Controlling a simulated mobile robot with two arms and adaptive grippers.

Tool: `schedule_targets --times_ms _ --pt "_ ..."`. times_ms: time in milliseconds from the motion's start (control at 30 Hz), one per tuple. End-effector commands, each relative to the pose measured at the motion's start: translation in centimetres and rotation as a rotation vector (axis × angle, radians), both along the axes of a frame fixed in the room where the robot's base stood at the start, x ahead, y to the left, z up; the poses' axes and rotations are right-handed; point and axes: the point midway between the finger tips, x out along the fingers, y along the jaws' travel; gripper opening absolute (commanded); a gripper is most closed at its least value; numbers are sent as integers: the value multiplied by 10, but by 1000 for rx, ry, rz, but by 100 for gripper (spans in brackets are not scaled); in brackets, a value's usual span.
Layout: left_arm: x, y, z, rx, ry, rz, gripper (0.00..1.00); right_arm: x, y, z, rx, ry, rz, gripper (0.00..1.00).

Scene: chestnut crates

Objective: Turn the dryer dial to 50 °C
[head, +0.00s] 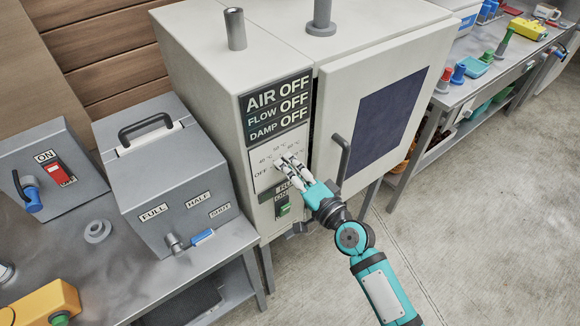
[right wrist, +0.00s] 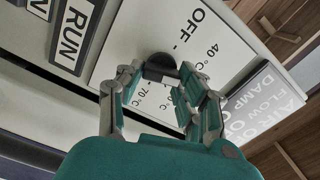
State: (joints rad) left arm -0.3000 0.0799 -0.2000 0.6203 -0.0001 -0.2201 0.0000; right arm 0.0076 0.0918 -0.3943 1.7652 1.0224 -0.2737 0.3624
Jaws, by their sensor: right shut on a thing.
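The dryer (head: 195,65) is a pale cabinet with a closed door (head: 400,75). Its display (head: 276,106) reads AIR OFF, FLOW OFF, DAMP OFF. Below it is a white scale plate (head: 262,181) with OFF, 40 °C and further temperature marks. My right gripper (head: 285,163) is at this plate, its fingers shut on the dark dial (right wrist: 160,67), which shows in the right wrist view between the fingertips (right wrist: 158,75). In the head view the fingers hide the dial. Which mark the dial points to cannot be told. My left gripper is in neither view.
A green switch (head: 284,209) sits below the plate, near the RUN label. The dryer door handle (head: 342,160) stands out just right of my right gripper. A grey box (head: 165,175) labelled FULL, HALF and SHUT stands on the bench at left. Open floor lies at lower right.

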Motion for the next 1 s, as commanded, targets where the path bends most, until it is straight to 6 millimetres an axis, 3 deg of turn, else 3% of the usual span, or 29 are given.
schedule_targets --times_ms 400,1000 --pt "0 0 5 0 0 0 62 1 -1 0 195 139 -4 4" --pt "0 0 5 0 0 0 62 1 -1 -1 239 171 -4 4"
